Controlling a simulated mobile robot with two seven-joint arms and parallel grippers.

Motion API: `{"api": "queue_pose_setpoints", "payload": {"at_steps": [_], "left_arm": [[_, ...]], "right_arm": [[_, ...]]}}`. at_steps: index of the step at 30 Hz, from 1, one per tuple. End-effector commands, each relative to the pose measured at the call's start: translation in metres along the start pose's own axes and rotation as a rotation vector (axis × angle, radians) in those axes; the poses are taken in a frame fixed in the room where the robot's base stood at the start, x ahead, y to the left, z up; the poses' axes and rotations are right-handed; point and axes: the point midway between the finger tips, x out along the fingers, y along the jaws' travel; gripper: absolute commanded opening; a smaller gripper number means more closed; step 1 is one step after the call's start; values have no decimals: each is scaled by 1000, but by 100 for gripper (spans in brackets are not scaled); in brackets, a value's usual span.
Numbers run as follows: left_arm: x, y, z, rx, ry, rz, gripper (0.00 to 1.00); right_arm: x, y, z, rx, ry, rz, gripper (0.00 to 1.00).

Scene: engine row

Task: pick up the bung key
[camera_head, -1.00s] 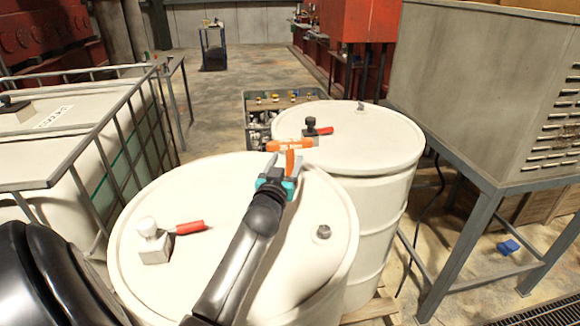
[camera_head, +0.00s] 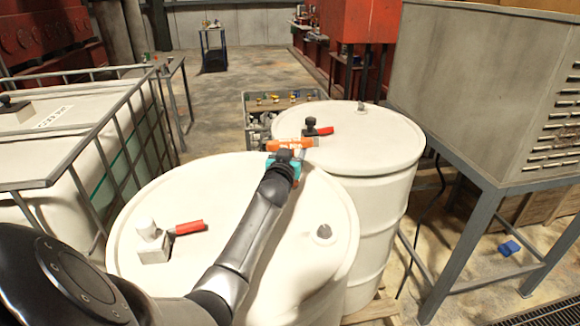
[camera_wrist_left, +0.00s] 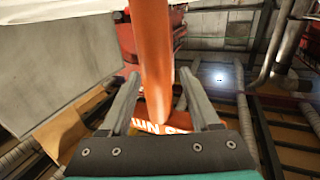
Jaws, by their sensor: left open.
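The bung key (camera_head: 285,145) is orange, with a lettered crossbar that shows beyond my left gripper, at the far edge of the near white drum. My left gripper (camera_head: 286,157) is at the key and hides its lower part in the head view. In the left wrist view, the orange key (camera_wrist_left: 153,45) passes between the two grey fingers of my open left gripper (camera_wrist_left: 158,82). The lettered part shows low behind the fingers. I cannot tell whether a finger touches the key. My right gripper is not in view.
A caged tank (camera_head: 55,150) stands left. A grey cabinet (camera_head: 460,90) stands right.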

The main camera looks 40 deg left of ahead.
Motion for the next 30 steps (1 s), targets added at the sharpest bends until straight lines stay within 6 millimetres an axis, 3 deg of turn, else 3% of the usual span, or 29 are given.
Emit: {"api": "queue_pose_setpoints", "payload": {"at_steps": [6,22,30], "left_arm": [[0,0,0,1,1,0,60],[0,0,0,1,1,0,1],[0,0,0,1,0,0,0]], "right_arm": [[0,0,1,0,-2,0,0],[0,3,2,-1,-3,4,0],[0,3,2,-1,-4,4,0]]}}
